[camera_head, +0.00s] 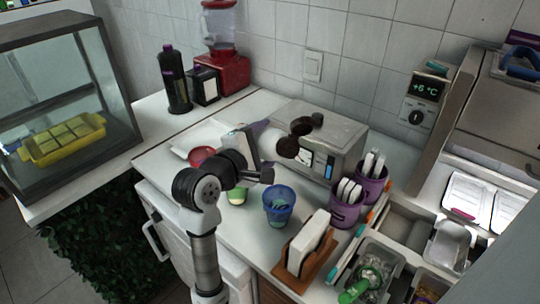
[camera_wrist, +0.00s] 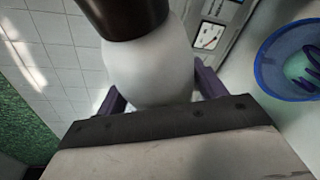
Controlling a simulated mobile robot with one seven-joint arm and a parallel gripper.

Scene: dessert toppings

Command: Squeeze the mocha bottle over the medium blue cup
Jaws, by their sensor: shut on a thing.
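My gripper (camera_wrist: 160,92) is shut on a white bottle (camera_wrist: 150,62) with a dark brown cap (camera_wrist: 125,14); its purple fingers sit on both sides of the body. In the head view the bottle (camera_head: 271,143) is tilted, its brown cap (camera_head: 288,147) toward the right, and my gripper (camera_head: 261,138) is partly hidden behind my arm. No label shows. The blue cup (camera_head: 279,208) stands upright on the counter, in front of and below the bottle. It also shows at the right of the wrist view (camera_wrist: 266,68), with blue and purple swirls inside.
A green-and-white cup (camera_head: 237,195) stands left of the blue cup. A wooden napkin holder (camera_head: 296,262) and purple containers (camera_head: 345,213) are to the right. A metal appliance (camera_head: 337,135) is behind, with dark round parts near its front. A red bowl (camera_head: 202,155) is at the left.

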